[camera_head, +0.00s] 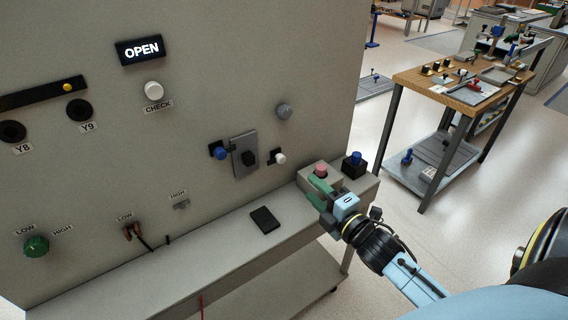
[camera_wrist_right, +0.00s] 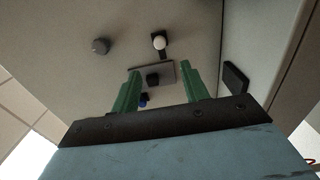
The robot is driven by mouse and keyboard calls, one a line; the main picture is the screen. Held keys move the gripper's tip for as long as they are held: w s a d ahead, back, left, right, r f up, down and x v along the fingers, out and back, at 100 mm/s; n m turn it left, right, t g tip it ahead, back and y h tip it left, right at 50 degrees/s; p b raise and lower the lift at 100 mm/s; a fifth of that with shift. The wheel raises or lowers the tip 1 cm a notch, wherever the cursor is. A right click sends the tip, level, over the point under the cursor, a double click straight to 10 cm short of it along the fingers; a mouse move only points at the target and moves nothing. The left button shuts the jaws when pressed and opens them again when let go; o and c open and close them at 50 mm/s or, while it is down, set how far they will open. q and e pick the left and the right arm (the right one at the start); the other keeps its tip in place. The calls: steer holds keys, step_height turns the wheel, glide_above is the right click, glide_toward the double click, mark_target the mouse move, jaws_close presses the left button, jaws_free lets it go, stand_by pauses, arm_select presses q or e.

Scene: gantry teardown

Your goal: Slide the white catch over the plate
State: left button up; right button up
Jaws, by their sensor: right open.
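The white catch (camera_head: 280,158), a white knob on a black base, sits on the panel to the right of the grey plate (camera_head: 239,162) in the head view. Its knob shows above the plate in the wrist view (camera_wrist_right: 159,42). The plate carries a black knob (camera_head: 250,158). A blue knob (camera_head: 219,151) sits at its left edge, partly hidden by a finger in the wrist view. My right gripper (camera_head: 317,190) has green fingers, open and empty, and stands off the panel, right of and below the white catch. My left gripper is out of view.
A grey box with a pink button (camera_head: 321,169) is close behind my right gripper, beside a black box with a blue knob (camera_head: 354,164). A grey knob (camera_head: 284,111) sits above the catch. A black pad (camera_head: 265,220) lies on the ledge. An "OPEN" sign (camera_head: 141,50) is lit.

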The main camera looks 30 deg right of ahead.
mark_target(283, 161)
steer(key=w, duration=0.9)
steer(key=w+b, duration=0.1)
steer(key=w, duration=0.3)
steer(key=shift+w+a, duration=0.15)
steer(key=shift+a, duration=0.1)
jaws_close()
